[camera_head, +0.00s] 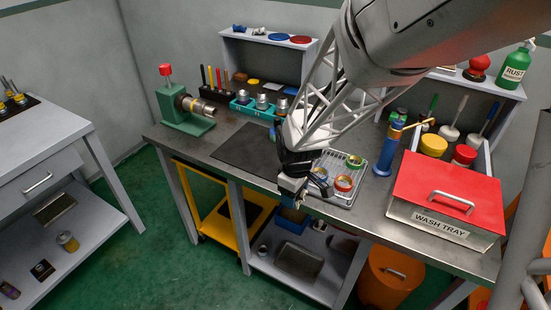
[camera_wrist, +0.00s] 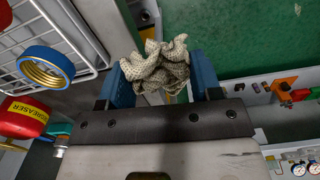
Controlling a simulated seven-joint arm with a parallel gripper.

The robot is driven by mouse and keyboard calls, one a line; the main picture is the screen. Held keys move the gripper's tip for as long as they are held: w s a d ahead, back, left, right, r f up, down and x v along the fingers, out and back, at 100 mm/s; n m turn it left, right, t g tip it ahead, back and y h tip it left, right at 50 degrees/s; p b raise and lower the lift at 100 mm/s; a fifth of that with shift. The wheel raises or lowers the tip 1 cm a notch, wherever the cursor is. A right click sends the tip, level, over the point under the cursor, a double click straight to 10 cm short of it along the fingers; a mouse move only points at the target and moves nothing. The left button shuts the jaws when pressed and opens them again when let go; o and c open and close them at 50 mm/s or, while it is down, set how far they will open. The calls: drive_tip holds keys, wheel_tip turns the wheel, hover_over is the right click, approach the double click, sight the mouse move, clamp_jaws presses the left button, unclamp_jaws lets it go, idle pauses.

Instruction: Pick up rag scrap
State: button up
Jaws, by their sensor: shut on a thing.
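The rag scrap (camera_wrist: 158,65) is a crumpled beige knitted piece of cloth. In the wrist view it is bunched between the two blue fingers of my gripper (camera_wrist: 161,82), which is shut on it. In the head view my gripper (camera_head: 292,190) is at the front edge of the workbench, just left of the wire rack.
The wire rack (camera_head: 348,200) holds several coloured rings. A red-lidded wash tray (camera_head: 440,225) and a blue cylinder (camera_head: 388,150) stand to the right. A dark mat (camera_head: 250,148) lies bare to the left. A green vise (camera_head: 187,115) stands at the bench's left end.

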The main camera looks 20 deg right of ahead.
idle(0.5)
drive_tip(key=o, duration=0.3)
drive_tip(key=shift+c, duration=1.1)
drive_tip(key=shift+w+d+r, duration=0.15)
drive_tip(key=shift+w, duration=0.3)
drive_tip(key=w+d+r, duration=0.4)
drive_tip(key=w+d, duration=0.2)
drive_tip(key=w, duration=0.4)
drive_tip(key=w+d+r, duration=0.4)
drive_tip(key=w+d, duration=0.3)
drive_tip(key=w, duration=0.4)
drive_tip(key=w+d+r, duration=0.4)
drive_tip(key=w+d, duration=0.3)
drive_tip(key=w, duration=0.4)
drive_tip(key=shift+w+d+r, duration=0.1)
drive_tip(key=shift+w+r, duration=0.1)
drive_tip(key=shift+w, duration=0.05)
